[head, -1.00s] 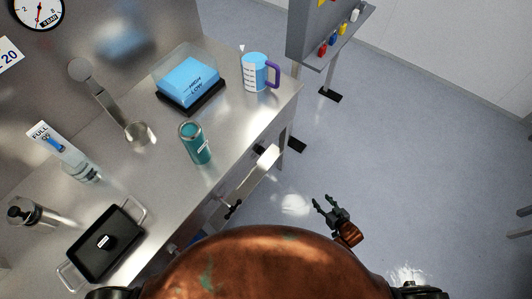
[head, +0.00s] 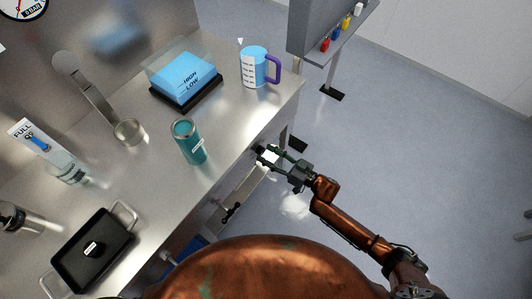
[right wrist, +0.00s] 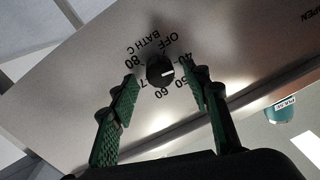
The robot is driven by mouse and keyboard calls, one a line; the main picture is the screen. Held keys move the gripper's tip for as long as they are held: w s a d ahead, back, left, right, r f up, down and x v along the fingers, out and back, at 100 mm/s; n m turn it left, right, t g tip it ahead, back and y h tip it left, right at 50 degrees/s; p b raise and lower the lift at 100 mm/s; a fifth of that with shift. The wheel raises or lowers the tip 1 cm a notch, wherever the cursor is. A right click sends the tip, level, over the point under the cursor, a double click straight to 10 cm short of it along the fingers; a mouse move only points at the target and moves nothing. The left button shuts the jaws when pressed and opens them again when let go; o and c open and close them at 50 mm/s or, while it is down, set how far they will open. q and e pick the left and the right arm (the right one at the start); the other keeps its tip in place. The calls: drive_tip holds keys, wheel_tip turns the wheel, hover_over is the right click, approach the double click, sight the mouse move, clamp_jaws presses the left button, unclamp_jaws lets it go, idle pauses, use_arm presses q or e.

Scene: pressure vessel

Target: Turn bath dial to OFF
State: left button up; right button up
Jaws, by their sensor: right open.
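The bath dial (right wrist: 160,70) is a round black knob on a grey metal panel (right wrist: 85,65), seen in the right wrist view. Around it are printed OFF, BATH C and numbers from 40 to 80, appearing upside down. Its white mark points right, toward the side of 40 and 50; the exact reading is unclear. My right gripper (right wrist: 163,74) is open, with one green-padded finger on each side of the dial. I cannot tell if they touch it. In the head view the right gripper (head: 266,155) is at the bench's front edge; the dial is hidden there. My left gripper is out of view.
On the steel bench (head: 150,185) stand a teal tumbler (head: 188,143), a blue block on a black base (head: 185,80), a jug with purple handle (head: 255,68) and a black tray (head: 92,250). A grey stand (head: 330,30) is behind. The floor at right is clear.

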drive_tip(key=shift+w+a, duration=0.35)
drive_tip(key=shift+a, duration=0.15)
drive_tip(key=c, duration=1.2)
drive_tip(key=shift+o, duration=0.2)
